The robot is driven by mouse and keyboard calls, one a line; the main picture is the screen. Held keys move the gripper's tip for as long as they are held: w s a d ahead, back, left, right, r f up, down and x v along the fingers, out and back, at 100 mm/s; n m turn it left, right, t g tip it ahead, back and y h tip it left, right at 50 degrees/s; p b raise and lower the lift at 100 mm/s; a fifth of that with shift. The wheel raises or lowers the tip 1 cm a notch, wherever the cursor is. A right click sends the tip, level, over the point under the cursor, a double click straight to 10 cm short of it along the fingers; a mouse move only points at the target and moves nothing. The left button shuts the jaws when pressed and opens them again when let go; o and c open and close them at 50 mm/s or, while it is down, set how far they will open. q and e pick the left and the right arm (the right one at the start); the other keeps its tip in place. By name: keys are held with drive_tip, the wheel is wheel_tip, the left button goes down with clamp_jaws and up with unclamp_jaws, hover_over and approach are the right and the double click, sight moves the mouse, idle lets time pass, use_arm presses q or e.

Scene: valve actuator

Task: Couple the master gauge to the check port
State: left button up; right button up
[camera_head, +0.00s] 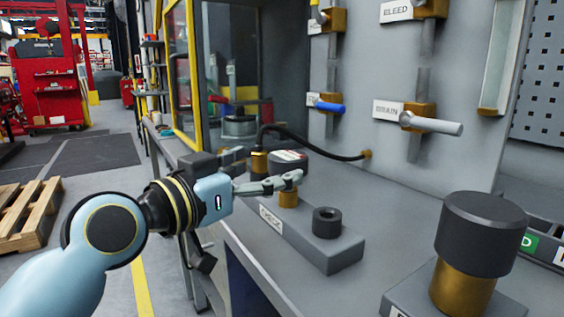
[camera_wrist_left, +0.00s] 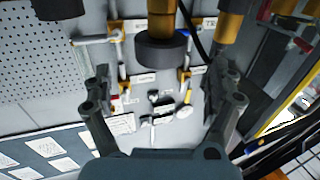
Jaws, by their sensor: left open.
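A grey block (camera_head: 322,254) labelled CHECK sits on the bench, with a brass fitting (camera_head: 288,199) and a black knurled collar (camera_head: 327,222) on top. A dark round gauge-like body (camera_head: 290,158) with a white and red marking shows just behind my left gripper (camera_head: 268,184); I cannot tell whether it is the master gauge. My left gripper is open, with its fingers overlapping the brass fitting in the head view; contact cannot be told. My right gripper is not in view.
A black hose (camera_head: 318,152) runs from a brass fitting (camera_head: 258,163) to the grey panel. Valves with a blue handle (camera_head: 328,107) and a white handle (camera_head: 432,124) stick out of it. A large black-capped brass part (camera_head: 483,235) stands at the front right.

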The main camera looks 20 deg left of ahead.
use_arm(q)
drive_tip(key=v, duration=0.5)
drive_tip(key=shift+s+a, duration=0.1)
drive_tip(key=shift+s, duration=0.1)
